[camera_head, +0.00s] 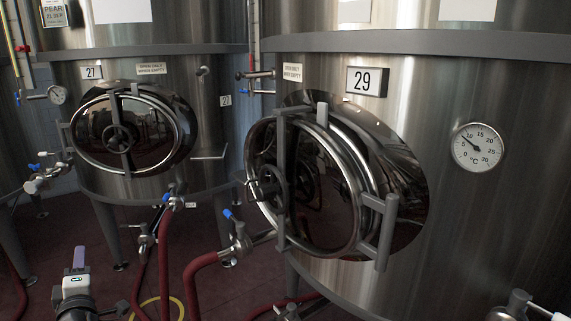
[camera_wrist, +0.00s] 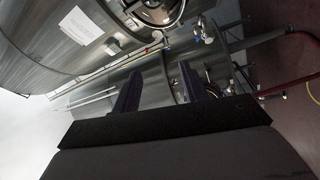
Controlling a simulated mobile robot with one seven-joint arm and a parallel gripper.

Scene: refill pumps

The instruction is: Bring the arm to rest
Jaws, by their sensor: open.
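In the wrist view my gripper (camera_wrist: 159,86) shows two dark purplish fingers standing apart, with nothing held between them. In the head view the end of my arm shows at the lower left, with my gripper (camera_head: 79,257) pointing upward in the picture. It is apart from the tanks and hoses. The gap between the fingers cannot be made out from there.
Steel tank 29 (camera_head: 470,220) fills the right, its round hatch (camera_head: 350,175) standing out. Tank 27 (camera_head: 225,120) stands at the back left. Red hoses (camera_head: 168,260) rise to blue-handled valves (camera_head: 238,240) near my arm. A yellow hose (camera_head: 150,300) lies on the dark red floor (camera_head: 50,250).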

